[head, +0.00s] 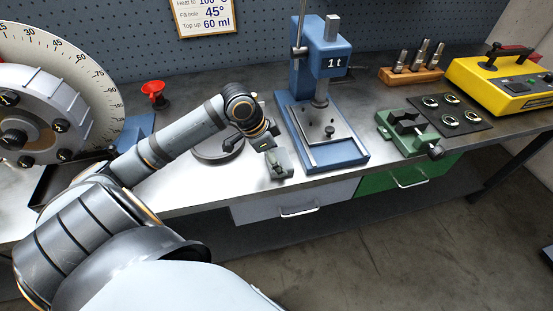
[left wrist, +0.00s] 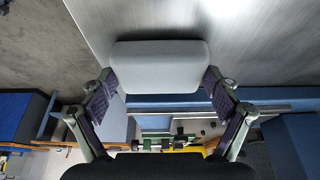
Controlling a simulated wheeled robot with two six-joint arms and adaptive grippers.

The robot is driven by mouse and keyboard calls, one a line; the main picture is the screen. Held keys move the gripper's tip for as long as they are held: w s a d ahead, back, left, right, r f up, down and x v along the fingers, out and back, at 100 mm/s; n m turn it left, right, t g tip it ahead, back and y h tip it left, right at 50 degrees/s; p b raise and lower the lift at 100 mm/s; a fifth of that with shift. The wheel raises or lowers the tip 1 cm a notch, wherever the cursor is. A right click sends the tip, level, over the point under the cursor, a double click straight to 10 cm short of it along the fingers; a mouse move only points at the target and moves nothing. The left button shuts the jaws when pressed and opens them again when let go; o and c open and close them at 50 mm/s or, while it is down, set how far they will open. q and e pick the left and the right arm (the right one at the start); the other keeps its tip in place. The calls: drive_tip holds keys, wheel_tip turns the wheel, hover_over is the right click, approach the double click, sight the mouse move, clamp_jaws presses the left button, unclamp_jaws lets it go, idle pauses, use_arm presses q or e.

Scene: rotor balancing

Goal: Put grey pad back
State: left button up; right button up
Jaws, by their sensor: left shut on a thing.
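The grey pad (left wrist: 160,56) is a light, rounded block in the left wrist view. My left gripper (left wrist: 161,86) is shut on it, with one purple-padded finger at each end. In the head view my left gripper (head: 278,165) hangs near the bench's front edge, left of the blue press. The pad is hard to tell apart from the fingers there. I cannot tell its exact height over the bench. My right gripper is not in view.
The blue press (head: 322,158) stands right of the gripper. A dark round stand (head: 213,152) is partly behind my arm. A green vise (head: 408,130), black mat (head: 470,125) and yellow case (head: 490,82) are further right. A red funnel (head: 153,88) stands left.

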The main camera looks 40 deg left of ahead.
use_arm(q)
drive_tip(key=shift+r, duration=0.1)
drive_tip(key=o, duration=0.9)
drive_tip(key=shift+c, duration=0.2)
drive_tip(key=shift+s+a+r+p, duration=0.15)
drive_tip(key=shift+a+r+p, duration=0.1)
drive_tip(key=shift+r+p, duration=0.25)
drive_tip(key=p+v, duration=0.3)
drive_tip(key=v, duration=0.1)
drive_tip(key=shift+p, duration=0.35)
drive_tip(key=p+v, duration=0.7)
drive_tip(key=p, duration=0.7)
drive_tip(key=shift+d, duration=0.2)
